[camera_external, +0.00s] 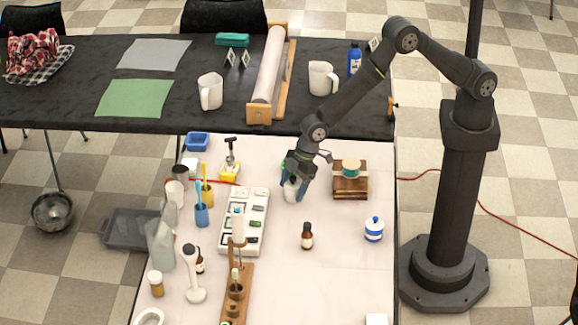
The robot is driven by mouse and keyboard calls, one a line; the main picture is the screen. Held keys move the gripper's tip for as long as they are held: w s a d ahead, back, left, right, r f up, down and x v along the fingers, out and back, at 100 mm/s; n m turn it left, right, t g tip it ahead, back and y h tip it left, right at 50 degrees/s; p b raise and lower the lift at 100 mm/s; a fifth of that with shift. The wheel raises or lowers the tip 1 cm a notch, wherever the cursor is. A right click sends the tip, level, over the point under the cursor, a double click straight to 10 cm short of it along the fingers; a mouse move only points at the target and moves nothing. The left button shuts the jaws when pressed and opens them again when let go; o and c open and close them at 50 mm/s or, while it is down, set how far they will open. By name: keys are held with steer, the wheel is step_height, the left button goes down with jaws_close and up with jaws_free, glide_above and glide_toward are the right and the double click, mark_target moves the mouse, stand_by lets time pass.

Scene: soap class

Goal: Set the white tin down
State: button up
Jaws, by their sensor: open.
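A small white tin (291,193) is at my gripper (294,187), over the upper middle of the white-topped table. I cannot tell whether a finger still touches the tin. The tin's base appears to be at table level.
A wooden block stack (350,187) with a teal-banded tin (351,168) stands to the right. A brown bottle (307,236) and a blue-and-white jar (374,229) stand nearer. A white mould tray (245,219) lies left. The lower right table is mostly clear.

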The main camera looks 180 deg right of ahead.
steer(key=v, duration=1.2)
steer(key=x, duration=1.2)
steer(key=shift+d, duration=0.1)
steer(key=shift+r, duration=1.1)
steer(key=shift+f, duration=0.1)
